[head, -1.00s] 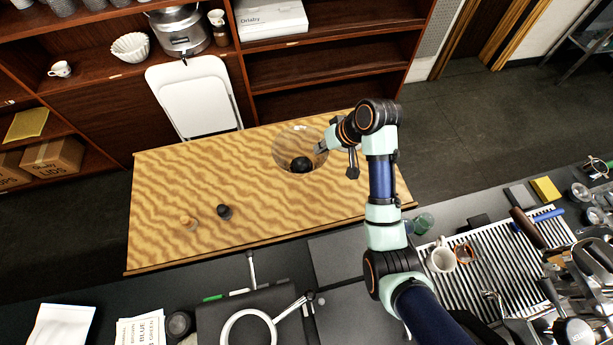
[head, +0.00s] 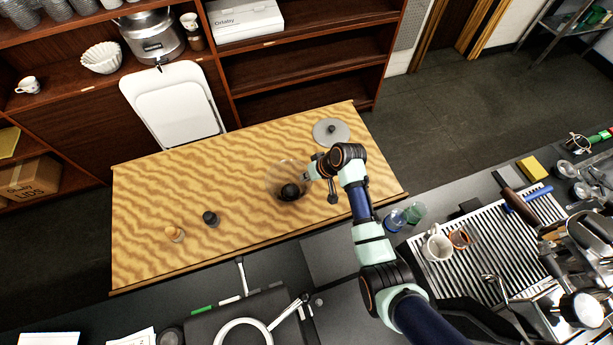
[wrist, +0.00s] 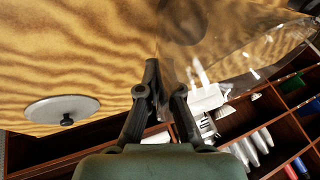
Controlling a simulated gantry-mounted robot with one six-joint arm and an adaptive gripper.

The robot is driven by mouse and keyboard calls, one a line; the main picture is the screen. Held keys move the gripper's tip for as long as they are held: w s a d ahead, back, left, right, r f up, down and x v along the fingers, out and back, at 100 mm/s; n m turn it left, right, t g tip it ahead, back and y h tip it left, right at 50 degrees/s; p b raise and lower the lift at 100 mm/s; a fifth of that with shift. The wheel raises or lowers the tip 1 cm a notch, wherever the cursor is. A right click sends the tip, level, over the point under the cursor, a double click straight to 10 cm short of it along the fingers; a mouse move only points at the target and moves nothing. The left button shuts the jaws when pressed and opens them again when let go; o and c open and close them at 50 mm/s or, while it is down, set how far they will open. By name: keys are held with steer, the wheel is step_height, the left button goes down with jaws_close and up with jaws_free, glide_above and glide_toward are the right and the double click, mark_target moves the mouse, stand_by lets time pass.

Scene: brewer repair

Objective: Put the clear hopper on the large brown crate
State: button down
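The clear hopper (head: 277,174) is a see-through, wide-mouthed vessel with a dark bottom, over the right half of a wavy-grained wooden top. My gripper (head: 312,168) is at its right rim. In the wrist view my gripper (wrist: 165,90) has its two dark fingers close together on the clear wall of the hopper (wrist: 225,45). I cannot tell whether the hopper's bottom touches the wooden top. A brown cardboard box (head: 30,178) marked "LIDS" is on the low shelf at far left. I cannot tell whether the large brown crate is this box or the wooden-topped piece (head: 150,225).
A grey round lid (head: 331,132) with a black knob lies behind the hopper. A white folding chair (head: 175,108) leans behind. The front counter (head: 335,255) is cluttered.

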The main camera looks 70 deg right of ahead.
steer(key=c, duration=1.3)
jaws_free()
steer(key=p+v, duration=0.2)
steer(key=v, duration=1)
steer(key=shift+r, duration=0.1)
